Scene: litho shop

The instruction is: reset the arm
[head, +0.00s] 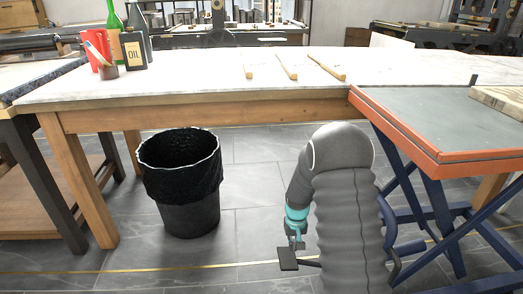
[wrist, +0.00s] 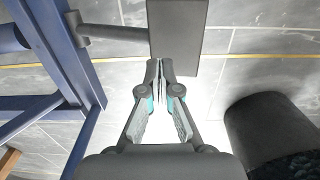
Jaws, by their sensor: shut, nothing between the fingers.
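My gripper (head: 297,240) hangs low in front of the tables, pointing down, with teal parts at its joints. In the wrist view my gripper (wrist: 158,66) has its two fingers together with nothing between them. The fingertips appear close to a dark flat pedal (head: 287,259) on a bar. The pedal also shows in the wrist view (wrist: 178,30), just past the fingertips. I cannot tell whether they touch. My arm hides part of the floor and lift table.
A black bin (head: 188,210) with a liner stands left of my gripper, and at right in the wrist view (wrist: 265,125). A lift table with an orange rim (head: 440,163) and blue legs (head: 432,205) is at right. A long pale-topped table (head: 210,78) holds bottles and several tools.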

